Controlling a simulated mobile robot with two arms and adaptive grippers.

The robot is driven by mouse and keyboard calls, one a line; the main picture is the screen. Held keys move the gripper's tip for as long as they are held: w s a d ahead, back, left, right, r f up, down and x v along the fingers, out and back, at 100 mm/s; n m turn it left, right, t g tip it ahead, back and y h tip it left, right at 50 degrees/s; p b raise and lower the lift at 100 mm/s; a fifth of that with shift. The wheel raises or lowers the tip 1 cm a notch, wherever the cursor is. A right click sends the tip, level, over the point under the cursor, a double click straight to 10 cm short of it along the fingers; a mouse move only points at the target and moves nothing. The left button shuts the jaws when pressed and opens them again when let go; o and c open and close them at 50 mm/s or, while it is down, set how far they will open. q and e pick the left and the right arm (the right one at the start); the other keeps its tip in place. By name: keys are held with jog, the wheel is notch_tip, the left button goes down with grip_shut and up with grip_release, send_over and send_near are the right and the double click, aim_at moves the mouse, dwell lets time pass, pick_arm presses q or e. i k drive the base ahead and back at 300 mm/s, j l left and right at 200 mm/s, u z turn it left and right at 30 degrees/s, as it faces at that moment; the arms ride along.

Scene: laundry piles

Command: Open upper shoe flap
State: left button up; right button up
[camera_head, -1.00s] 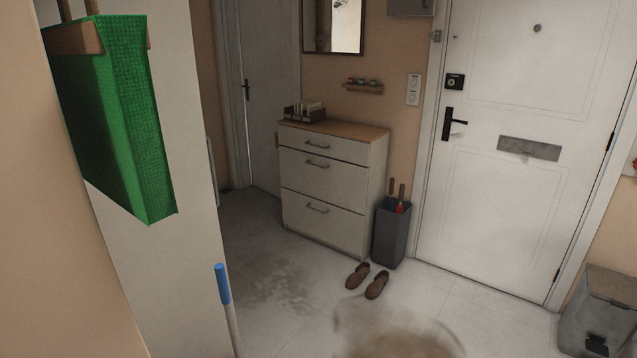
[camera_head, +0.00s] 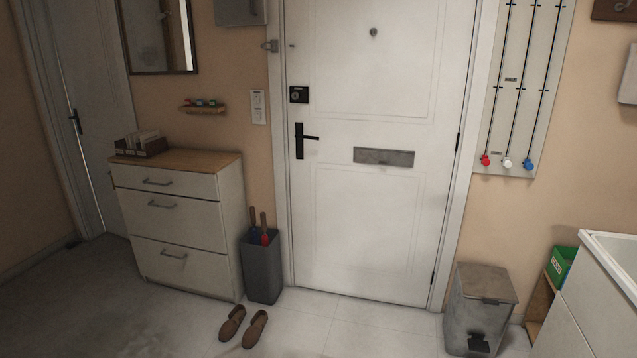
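A white shoe cabinet (camera_head: 184,227) with a wooden top stands against the wall at left. It has a shallow top front (camera_head: 193,183) with a handle and two taller flaps below. The upper flap (camera_head: 190,219) and the lower flap (camera_head: 188,266) each carry a grey handle, and all fronts look closed. A dark tray with papers (camera_head: 140,144) sits on the cabinet top. Neither of my grippers is in view.
Brown shoes (camera_head: 244,327) lie on the floor in front of the umbrella bin (camera_head: 262,267), right of the cabinet. A pedal bin (camera_head: 479,308) and a white counter (camera_head: 605,262) stand at right. The floor ahead is mostly clear.

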aim_at(192, 222)
jog(key=i+l+u, duration=0.15)
jog(key=i, duration=0.35)
jog(key=i+l+u, duration=0.15)
jog(key=i, duration=0.35)
jog(key=i+l+u, duration=0.15)
jog(key=i, duration=0.35)
jog(key=i+j+u, duration=0.1)
jog(key=i+u, duration=0.7)
jog(key=i, duration=0.15)
